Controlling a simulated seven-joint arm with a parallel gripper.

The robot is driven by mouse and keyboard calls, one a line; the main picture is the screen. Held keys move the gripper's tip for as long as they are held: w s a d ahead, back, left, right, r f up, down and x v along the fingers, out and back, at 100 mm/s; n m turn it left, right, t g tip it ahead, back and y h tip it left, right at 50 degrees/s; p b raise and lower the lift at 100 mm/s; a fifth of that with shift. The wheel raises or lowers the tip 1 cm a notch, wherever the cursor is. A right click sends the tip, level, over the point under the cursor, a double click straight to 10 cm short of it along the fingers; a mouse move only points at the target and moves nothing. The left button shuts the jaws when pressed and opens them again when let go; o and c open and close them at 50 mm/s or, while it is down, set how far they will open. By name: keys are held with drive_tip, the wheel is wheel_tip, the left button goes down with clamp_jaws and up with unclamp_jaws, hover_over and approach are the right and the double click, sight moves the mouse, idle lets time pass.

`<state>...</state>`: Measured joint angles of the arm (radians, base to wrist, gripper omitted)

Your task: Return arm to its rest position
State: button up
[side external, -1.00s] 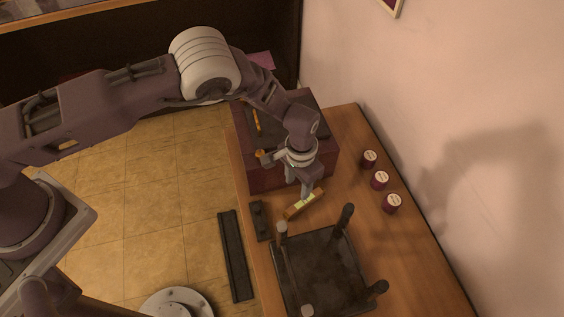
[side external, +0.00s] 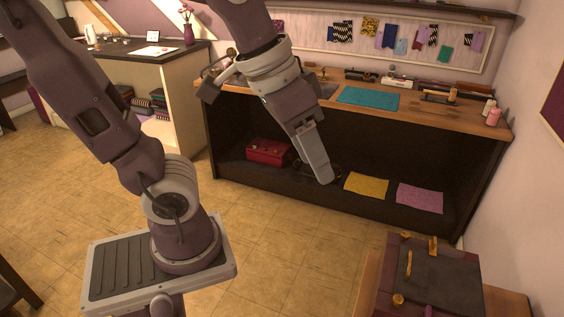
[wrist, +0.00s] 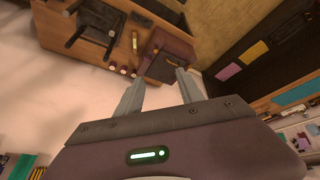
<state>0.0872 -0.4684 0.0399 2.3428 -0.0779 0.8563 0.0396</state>
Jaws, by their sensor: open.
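My gripper (side external: 324,178) is raised in the air, clear of the work table, and points down in the side external view. In the wrist view its two fingers (wrist: 160,76) are apart with nothing between them. The dark red box (side external: 455,270) stands at the lower right of the side external view, with a dark top and small gold pieces on it. It also shows in the wrist view (wrist: 184,46), beyond the fingertips and apart from them.
A long bench (side external: 420,108) with dark open shelving stands behind my gripper. Yellow (side external: 366,186) and pink (side external: 419,198) cloths lie on its lower shelf. The tiled floor (side external: 290,255) is clear. The wrist view shows the black frame (wrist: 92,28) and several spools (wrist: 122,69) on the table.

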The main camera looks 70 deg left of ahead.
drive_tip(key=s+a+f+t+y, duration=0.1)
drive_tip(key=s+a, duration=0.1)
drive_tip(key=s, duration=0.4)
drive_tip(key=shift+a+f+n, duration=0.2)
drive_tip(key=shift+f+n, duration=0.05)
drive_tip(key=shift+n, duration=0.05)
idle(0.7)
